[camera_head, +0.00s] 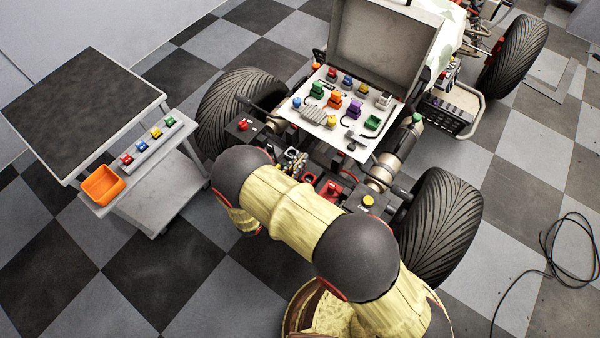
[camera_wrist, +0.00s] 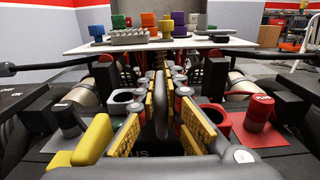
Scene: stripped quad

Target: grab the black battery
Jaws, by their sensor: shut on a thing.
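My gripper (camera_wrist: 161,112) shows in the wrist view with its yellow-padded fingers closed around a dark, narrow upright piece, which I take to be part of the black battery (camera_wrist: 161,88). The rest of the battery is hard to tell from the dark parts around it. Letters ending in "US" show on a black surface just below the fingers. In the head view my arm reaches over the rear of the vehicle, and my gripper (camera_head: 292,162) is small and partly hidden among dark parts there.
A red-capped post (camera_wrist: 258,112) stands right of my fingers and a black knob (camera_wrist: 68,120) left. A white board (camera_head: 345,112) with several coloured blocks lies behind. Large tyres (camera_head: 440,222) flank the work area. A trolley (camera_head: 85,115) with an orange bin (camera_head: 103,186) stands left.

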